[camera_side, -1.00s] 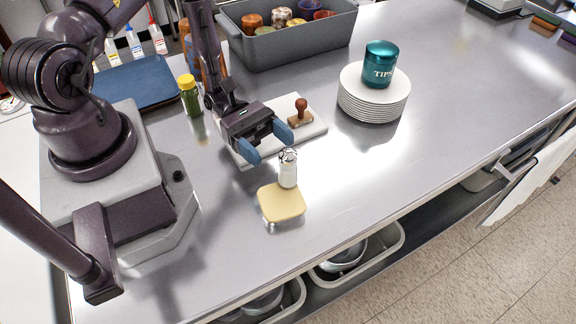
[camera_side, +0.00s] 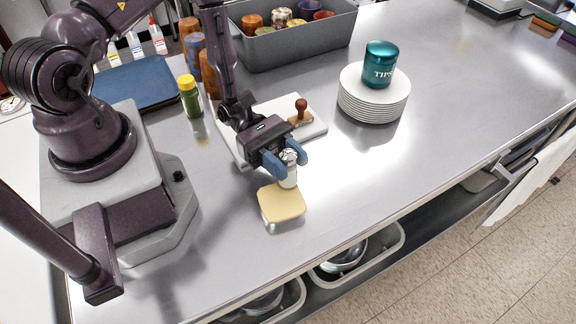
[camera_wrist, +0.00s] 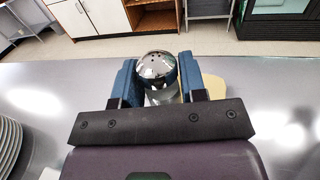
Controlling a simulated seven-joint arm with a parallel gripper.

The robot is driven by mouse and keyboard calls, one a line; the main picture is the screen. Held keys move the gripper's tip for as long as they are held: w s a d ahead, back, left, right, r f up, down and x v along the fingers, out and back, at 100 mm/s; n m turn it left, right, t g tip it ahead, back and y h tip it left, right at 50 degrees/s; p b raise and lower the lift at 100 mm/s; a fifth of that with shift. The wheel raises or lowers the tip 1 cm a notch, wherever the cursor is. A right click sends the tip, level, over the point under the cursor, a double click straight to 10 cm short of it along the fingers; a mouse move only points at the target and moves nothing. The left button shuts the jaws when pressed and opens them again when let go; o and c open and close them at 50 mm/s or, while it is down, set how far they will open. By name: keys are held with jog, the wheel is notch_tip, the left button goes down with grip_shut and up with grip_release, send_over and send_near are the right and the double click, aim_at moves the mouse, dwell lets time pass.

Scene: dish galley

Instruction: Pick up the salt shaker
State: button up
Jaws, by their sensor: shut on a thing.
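The salt shaker (camera_side: 288,177) is a small clear shaker with white contents and a shiny metal cap. It stands upright on the steel counter, just behind a pale yellow sponge-like block (camera_side: 281,204). My gripper (camera_side: 286,163) is shut on the shaker, with one blue finger on each side of its upper part. In the wrist view, the domed, holed cap of the salt shaker (camera_wrist: 157,68) sits between the two blue fingers of my gripper (camera_wrist: 157,85). The fingers hide part of the shaker's sides.
A white board (camera_side: 315,127) with a wooden-handled stamp-like tool (camera_side: 301,112) lies behind my gripper. A plate stack (camera_side: 373,103) with a teal tips jar (camera_side: 379,66) stands right. A yellow-capped green bottle (camera_side: 190,98) and grey bin (camera_side: 290,48) are farther back.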

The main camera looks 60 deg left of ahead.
notch_tip(320, 180, up, 9)
jog(key=s+d, duration=0.3)
send_over(281, 199)
jog(key=shift+f, duration=4.35)
jog(key=shift+f, duration=0.2)
jog(key=o, duration=1)
jog(key=shift+o, duration=0.2)
